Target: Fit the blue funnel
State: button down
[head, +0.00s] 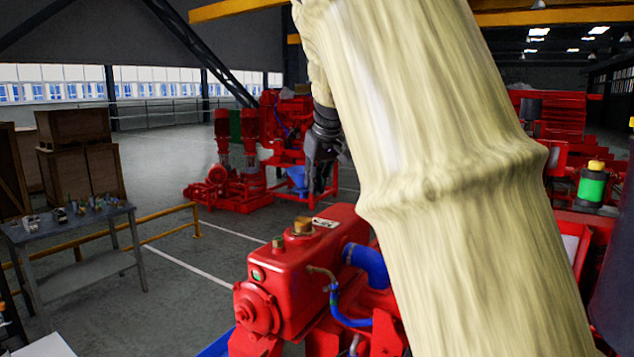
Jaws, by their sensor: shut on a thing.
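The blue funnel (297,178) is in the head view, just left of my gripper's fingers, with its narrow end pointing down. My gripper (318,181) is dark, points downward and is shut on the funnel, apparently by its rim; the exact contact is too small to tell. The funnel appears higher in the picture than the red tank (315,262) of the pumpset, and apart from it. On top of the tank stand a brass-coloured filler neck (303,226) and a smaller brass fitting (278,242). My cream-sleeved arm hides the right part of the pumpset.
A blue hose (367,264) joins the tank's right side. A grey workbench (75,229) with small items stands at left, beside wooden crates (80,150) and a yellow rail (160,225). Red pumps (232,180) stand behind. A green-and-black container (592,185) is at right.

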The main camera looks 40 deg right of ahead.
jog(key=shift+w+d+f, duration=0.2)
jog(key=shift+w+f, duration=0.8)
jog(key=shift+f, duration=0.1)
jog(key=f+b, duration=0.1)
jog(key=s+f+b, duration=0.1)
jog(key=f, duration=0.1)
jog(key=shift+f, duration=0.3)
jog(key=shift+s, duration=0.1)
dwell(0.6)
jog(key=shift+f, duration=0.25)
jog(key=shift+f+b, duration=0.55)
jog(key=shift+f, duration=0.7)
